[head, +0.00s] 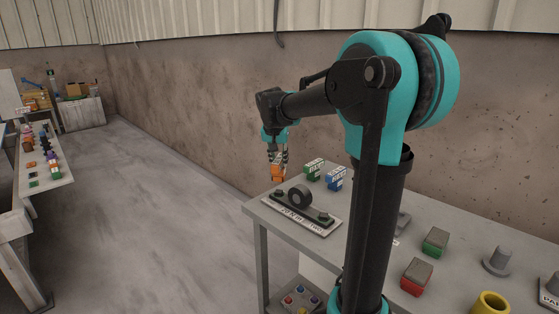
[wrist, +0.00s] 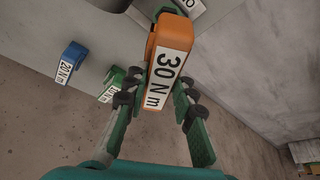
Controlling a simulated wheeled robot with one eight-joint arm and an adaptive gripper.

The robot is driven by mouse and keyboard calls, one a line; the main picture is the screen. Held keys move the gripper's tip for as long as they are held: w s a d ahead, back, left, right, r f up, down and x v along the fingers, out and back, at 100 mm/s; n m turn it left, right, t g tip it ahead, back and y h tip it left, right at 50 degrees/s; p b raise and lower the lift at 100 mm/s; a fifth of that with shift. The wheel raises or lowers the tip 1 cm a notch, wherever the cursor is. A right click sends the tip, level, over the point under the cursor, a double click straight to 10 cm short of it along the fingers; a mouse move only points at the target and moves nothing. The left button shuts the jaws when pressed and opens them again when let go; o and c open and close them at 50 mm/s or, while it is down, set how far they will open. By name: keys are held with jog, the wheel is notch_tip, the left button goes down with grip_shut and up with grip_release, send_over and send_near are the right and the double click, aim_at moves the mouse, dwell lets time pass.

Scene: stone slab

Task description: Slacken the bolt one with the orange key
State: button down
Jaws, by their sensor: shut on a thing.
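The orange key (head: 278,174), labelled 30 Nm in the wrist view (wrist: 168,62), is held between the fingers of my gripper (head: 277,158). My gripper also shows in the wrist view (wrist: 157,93), shut around the key's sides. The key appears above the table's far left edge, near a dark plate (head: 310,212) with a white lettered strip. The plate carries a small green-based bolt at its left end (head: 279,193) and another at its right end (head: 323,217). The lettering is too small to tell surely which is bolt one. The key's working end is hidden.
A black ring (head: 299,196) stands mid-plate. A green key (head: 314,169) and a blue key (head: 336,179) stand behind it on the table (head: 262,209). The wall is close behind.

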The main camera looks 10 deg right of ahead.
jog(key=shift+f, duration=2.45)
jog(key=shift+f, duration=0.8)
jog(key=n+y, duration=0.2)
jog(key=n, duration=0.4)
jog(key=n+y, duration=0.1)
jog(key=n, duration=0.2)
jog(key=n+y, duration=0.1)
jog(key=n, duration=0.2)
jog(key=shift+g, duration=0.3)
jog(key=shift+y, duration=0.3)
jog(key=shift+r, duration=1.75)
